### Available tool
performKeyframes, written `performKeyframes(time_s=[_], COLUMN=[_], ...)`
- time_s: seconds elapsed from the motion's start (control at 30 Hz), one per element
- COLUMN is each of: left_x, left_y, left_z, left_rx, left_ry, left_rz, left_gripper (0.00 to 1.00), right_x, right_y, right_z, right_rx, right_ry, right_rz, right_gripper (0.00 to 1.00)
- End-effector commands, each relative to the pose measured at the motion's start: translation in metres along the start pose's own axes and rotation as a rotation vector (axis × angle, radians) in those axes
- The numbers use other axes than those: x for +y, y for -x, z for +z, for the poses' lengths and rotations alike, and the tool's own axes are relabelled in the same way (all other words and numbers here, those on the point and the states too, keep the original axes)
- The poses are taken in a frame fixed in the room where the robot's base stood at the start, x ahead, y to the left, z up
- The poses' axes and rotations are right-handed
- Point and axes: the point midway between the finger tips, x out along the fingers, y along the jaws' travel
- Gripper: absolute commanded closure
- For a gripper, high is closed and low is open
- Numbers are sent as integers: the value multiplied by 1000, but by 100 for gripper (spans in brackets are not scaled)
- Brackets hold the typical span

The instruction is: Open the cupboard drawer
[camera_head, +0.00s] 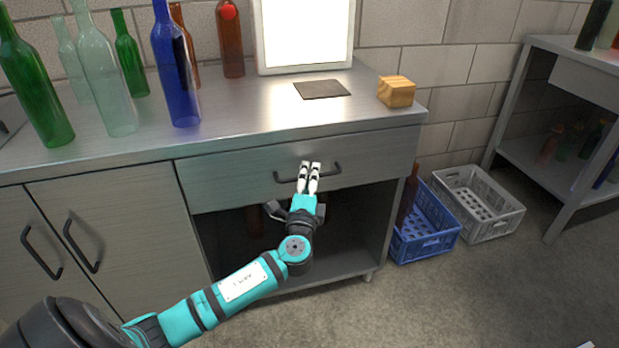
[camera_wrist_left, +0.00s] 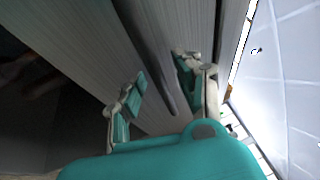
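The cupboard drawer (camera_head: 235,178) has a wide grey front under the worktop and looks shut, flush with the cupboard. Its dark bar handle (camera_head: 282,179) is partly hidden behind my left gripper's fingers. My left gripper (camera_head: 309,170) is at the middle of the handle, with its fingers pointing at the drawer front. In the left wrist view, the fingers (camera_wrist_left: 160,85) stand apart and the handle (camera_wrist_left: 148,48) runs between them, with a gap visible on the left. Whether either finger touches the handle I cannot tell.
Several bottles, including a blue bottle (camera_head: 176,70), stand on the worktop (camera_head: 240,110) with a wooden block (camera_head: 396,91). Below the drawer is an open bay (camera_head: 350,235). A blue crate (camera_head: 428,228) and a grey crate (camera_head: 480,205) stand right of the cupboard. The front floor is clear.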

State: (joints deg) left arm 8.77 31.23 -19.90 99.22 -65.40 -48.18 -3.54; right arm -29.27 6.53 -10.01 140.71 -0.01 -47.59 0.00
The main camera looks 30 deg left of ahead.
Motion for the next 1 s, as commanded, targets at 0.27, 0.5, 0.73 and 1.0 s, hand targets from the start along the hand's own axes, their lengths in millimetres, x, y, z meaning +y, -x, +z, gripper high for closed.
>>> performKeyframes(time_s=[0.27, 0.5, 0.73, 1.0], left_x=[0, 0, 0, 1], left_y=[-1, -1, -1, -1], left_z=[0, 0, 0, 0], left_rx=[1, 0, 0, 0], left_ry=[0, 0, -1, -2], left_rz=[-1, -1, 0, 2], left_gripper=[66, 97, 100, 100], right_x=[0, 0, 0, 0], right_y=[0, 0, 0, 0], right_z=[0, 0, 0, 0], right_rx=[2, 2, 1, 1], right_ry=[0, 0, 0, 0], right_rz=[0, -1, -1, -1], right_gripper=[100, 100, 100, 100])
